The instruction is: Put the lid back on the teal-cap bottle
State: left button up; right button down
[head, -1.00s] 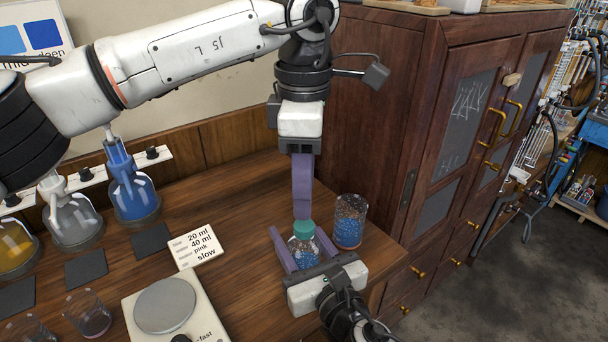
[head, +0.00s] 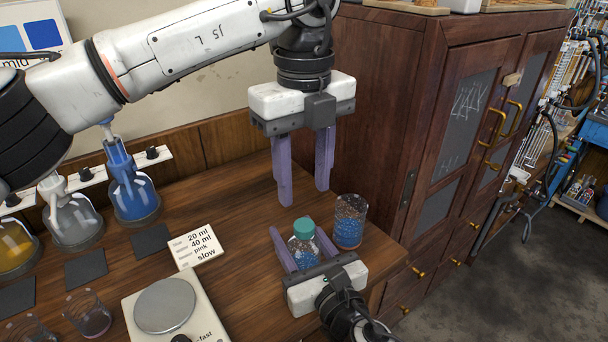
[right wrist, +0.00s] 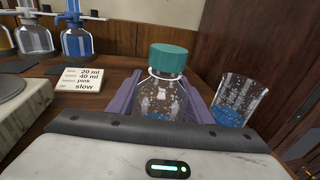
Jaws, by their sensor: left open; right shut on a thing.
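The clear bottle (head: 303,252) with blue beads inside stands upright between the purple fingers of my right gripper (head: 302,246), which is shut on it. Its teal lid (head: 304,227) sits on the bottle's mouth; it also shows in the right wrist view (right wrist: 168,58), looking level on the neck. My left gripper (head: 304,197) is open and empty above and slightly behind the bottle, its fingers apart and clear of the lid.
A glass with blue beads (head: 349,222) stands close to the right of the bottle. A written card (head: 195,246) and a balance with a round pan (head: 165,305) lie left. Flasks (head: 133,196) stand at the back left. A wooden cabinet (head: 375,110) rises behind right.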

aim_at(304, 225)
pick_arm(q)
jog(key=n, duration=0.5)
jog(key=shift+r, duration=0.15)
jog(key=shift+f, duration=4.05)
